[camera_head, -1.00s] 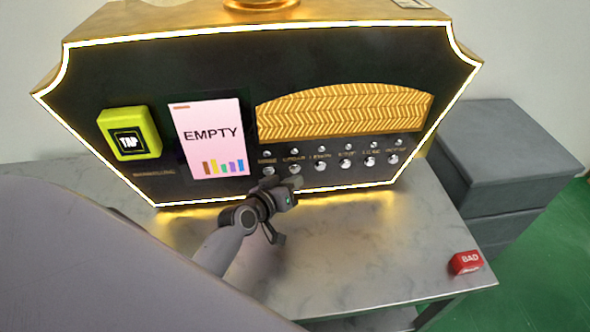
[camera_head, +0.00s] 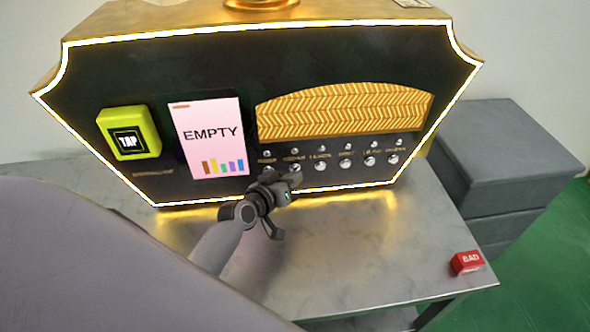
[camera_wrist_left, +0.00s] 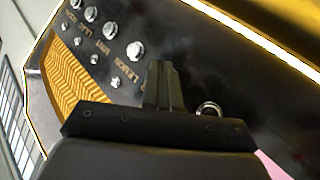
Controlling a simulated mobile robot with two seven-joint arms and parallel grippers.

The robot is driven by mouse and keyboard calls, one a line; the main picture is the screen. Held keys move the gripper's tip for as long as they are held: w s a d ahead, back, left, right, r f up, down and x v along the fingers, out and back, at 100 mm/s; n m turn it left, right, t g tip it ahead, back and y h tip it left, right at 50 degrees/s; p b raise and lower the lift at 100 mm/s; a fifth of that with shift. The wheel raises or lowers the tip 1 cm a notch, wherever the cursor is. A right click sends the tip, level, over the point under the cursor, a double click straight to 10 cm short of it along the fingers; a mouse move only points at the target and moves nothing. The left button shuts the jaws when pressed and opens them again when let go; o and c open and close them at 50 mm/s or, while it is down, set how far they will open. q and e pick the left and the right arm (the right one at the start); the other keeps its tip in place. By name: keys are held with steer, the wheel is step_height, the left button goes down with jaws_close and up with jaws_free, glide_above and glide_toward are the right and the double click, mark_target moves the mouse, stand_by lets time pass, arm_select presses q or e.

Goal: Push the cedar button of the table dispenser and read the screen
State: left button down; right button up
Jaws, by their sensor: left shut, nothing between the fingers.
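The table dispenser (camera_head: 250,60) is a black and gold machine with a row of round silver buttons. The second button from the left (camera_head: 296,167), whose blurred label seems to read cedar, is partly covered by my left gripper (camera_head: 296,179). The gripper is shut and empty, its tips at or just before that button; contact cannot be told. In the left wrist view the shut fingers (camera_wrist_left: 163,85) point at the panel between the lemon button (camera_wrist_left: 135,50) and another button (camera_wrist_left: 208,110), hiding the cedar button. The pink screen (camera_head: 208,150) reads EMPTY above coloured bars. My right gripper is not seen.
A yellow-green TAP box (camera_head: 130,132) is on the panel left of the screen. A red BAD block (camera_head: 467,262) lies at the right edge of the marble table (camera_head: 370,255). A grey cabinet (camera_head: 500,150) stands at the right. The table front is clear.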

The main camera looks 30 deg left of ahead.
arm_select(q)
steer(key=shift+w+a, duration=0.15)
steer(key=shift+w, duration=0.05)
stand_by(0.5)
steer(key=shift+s+r, duration=0.1)
steer(key=shift+s+d+p, duration=0.45)
steer(key=shift+s+d, duration=0.1)
steer(key=shift+s, duration=0.05)
steer(key=s+d+p, duration=0.1)
steer(key=s, duration=0.1)
steer(key=s+d+p, duration=0.1)
steer(key=s+d, duration=0.1)
stand_by(0.4)
stand_by(0.7)
